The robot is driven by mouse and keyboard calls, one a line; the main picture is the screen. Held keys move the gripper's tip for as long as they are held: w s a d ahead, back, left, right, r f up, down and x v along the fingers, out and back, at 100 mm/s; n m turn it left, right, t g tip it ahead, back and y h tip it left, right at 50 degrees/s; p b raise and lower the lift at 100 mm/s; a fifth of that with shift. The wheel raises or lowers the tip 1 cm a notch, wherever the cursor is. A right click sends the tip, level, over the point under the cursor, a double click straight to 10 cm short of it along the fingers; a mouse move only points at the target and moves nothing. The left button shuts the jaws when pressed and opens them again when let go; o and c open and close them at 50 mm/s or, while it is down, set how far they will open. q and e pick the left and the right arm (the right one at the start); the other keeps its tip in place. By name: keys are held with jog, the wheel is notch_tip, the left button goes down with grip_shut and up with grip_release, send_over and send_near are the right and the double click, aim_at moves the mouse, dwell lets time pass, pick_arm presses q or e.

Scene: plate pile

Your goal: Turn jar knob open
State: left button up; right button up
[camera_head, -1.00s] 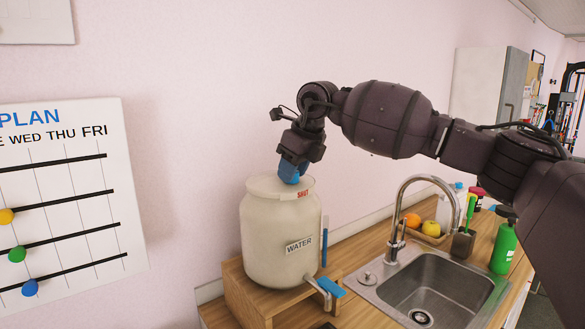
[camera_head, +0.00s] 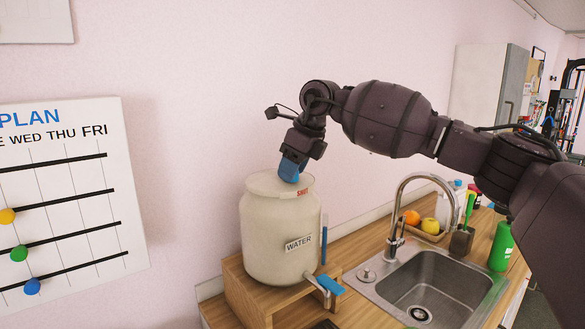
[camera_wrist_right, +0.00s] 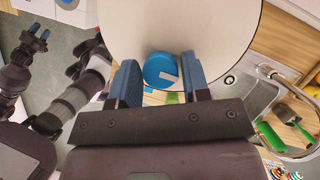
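The cream jar (camera_head: 266,235) labelled WATER stands on a wooden stand. Its pale lid (camera_head: 262,184) bears a red SHUT mark. The round blue knob (camera_wrist_right: 160,70) with a white mark sits on the lid in the right wrist view; in the head view my fingers hide it. My right gripper (camera_head: 290,168) is over the lid, pointing down. In the right wrist view its blue fingers (camera_wrist_right: 160,62) stand apart on either side of the knob, with small gaps visible. My left gripper (camera_wrist_right: 37,32) shows small at the upper left there, its fingers apart and empty.
A blue-handled tap (camera_head: 328,286) sticks out low on the jar. The wooden stand (camera_head: 243,295) is under it. The sink (camera_head: 440,287) and tall faucet (camera_head: 398,215) are to the right, with fruit, a brush and a green bottle (camera_head: 501,247) beyond. A wall is close behind.

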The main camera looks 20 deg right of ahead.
jog(key=shift+o, duration=1.4)
jog(key=shift+r, duration=0.1)
jog(key=b+v, duration=0.1)
jog(key=v, duration=0.9)
jog(key=shift+r, duration=0.3)
jog(key=shift+s+d, duration=0.1)
